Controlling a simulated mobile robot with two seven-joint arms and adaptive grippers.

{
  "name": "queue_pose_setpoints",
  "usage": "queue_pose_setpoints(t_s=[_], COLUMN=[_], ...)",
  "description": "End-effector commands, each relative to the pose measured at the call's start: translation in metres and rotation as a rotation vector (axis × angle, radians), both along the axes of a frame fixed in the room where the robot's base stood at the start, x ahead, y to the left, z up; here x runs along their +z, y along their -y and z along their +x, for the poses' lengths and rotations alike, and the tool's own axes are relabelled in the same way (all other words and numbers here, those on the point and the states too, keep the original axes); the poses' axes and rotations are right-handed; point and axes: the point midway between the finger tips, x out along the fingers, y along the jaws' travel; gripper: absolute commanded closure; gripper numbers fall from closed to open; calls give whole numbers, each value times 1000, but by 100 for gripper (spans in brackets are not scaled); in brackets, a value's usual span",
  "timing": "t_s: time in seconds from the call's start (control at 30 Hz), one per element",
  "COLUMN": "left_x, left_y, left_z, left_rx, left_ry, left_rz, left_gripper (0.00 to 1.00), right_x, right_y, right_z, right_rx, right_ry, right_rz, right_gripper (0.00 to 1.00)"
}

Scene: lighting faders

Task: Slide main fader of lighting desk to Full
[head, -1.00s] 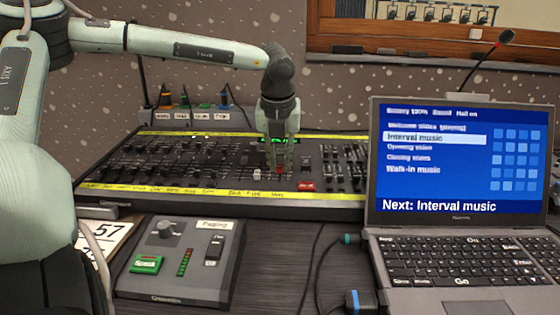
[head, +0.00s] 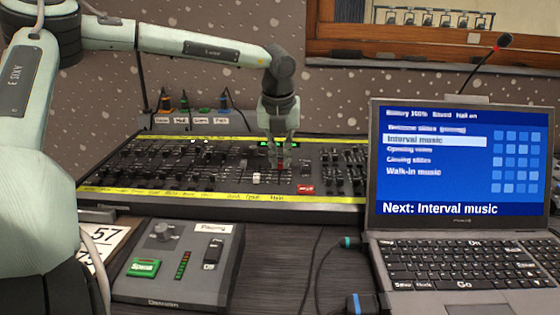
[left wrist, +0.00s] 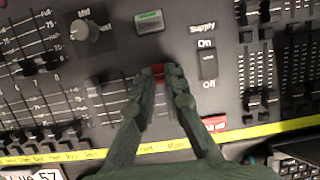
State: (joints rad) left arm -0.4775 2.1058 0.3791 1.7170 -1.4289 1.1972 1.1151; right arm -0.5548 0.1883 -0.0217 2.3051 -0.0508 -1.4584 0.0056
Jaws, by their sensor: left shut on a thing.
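The lighting desk (head: 130,172) is a wide dark board with rows of faders and yellow tape strips. Its main fader has a red knob (head: 281,165), above the "Main" label on the front tape. My left gripper (head: 280,158) points down over the desk and is shut on this knob. In the left wrist view the red knob (left wrist: 158,69) shows between the fingertips (left wrist: 160,77), towards the upper part of its slot. The fingers hide much of the slot and its scale. My right gripper is not in view.
A red button (head: 306,189) and a Supply switch (left wrist: 208,65) lie right of the main fader. A white-knobbed fader (head: 256,178) is close on its left. A paging box (head: 180,262) and an open laptop (head: 455,215) stand in front and to the right.

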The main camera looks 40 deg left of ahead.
Motion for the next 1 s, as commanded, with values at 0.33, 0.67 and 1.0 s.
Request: queue_pose_setpoints(t_s=[0.33, 0.67, 1.0], left_x=[0, 17, 25], left_y=[0, 0, 0], left_z=[0, 0, -1], left_rx=[0, 1, 0], left_ry=[0, 2, -1], left_rz=[0, 1, -1], left_gripper=[79, 79, 79], right_x=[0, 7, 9], right_y=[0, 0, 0], right_z=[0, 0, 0], right_rx=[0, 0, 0], right_ry=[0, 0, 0], right_rz=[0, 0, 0], right_gripper=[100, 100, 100])
